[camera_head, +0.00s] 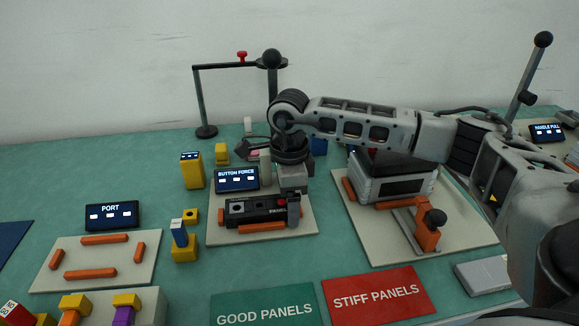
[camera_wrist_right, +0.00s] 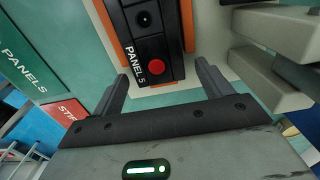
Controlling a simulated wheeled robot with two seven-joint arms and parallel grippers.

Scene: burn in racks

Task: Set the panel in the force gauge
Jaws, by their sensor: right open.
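The black panel (camera_head: 252,211), marked PANEL 5 (camera_wrist_right: 143,50) in the right wrist view, has a red button at one end. It lies flat on the pale base of the button force gauge (camera_head: 222,237), between orange guide strips. The gauge's display (camera_head: 237,180) reads BUTTON FORCE. My right gripper (camera_head: 292,200) points down at the panel's right end. In the right wrist view its open fingers (camera_wrist_right: 161,69) stand on either side of the red-button end, with gaps to both sides. I cannot tell how far the fingertips reach down beside it. My left gripper is out of view.
The port fixture (camera_head: 150,262) with orange strips is at left. Green GOOD PANELS (camera_head: 265,309) and red STIFF PANELS (camera_head: 378,293) mats lie in front. A black frame (camera_head: 201,100) stands behind.

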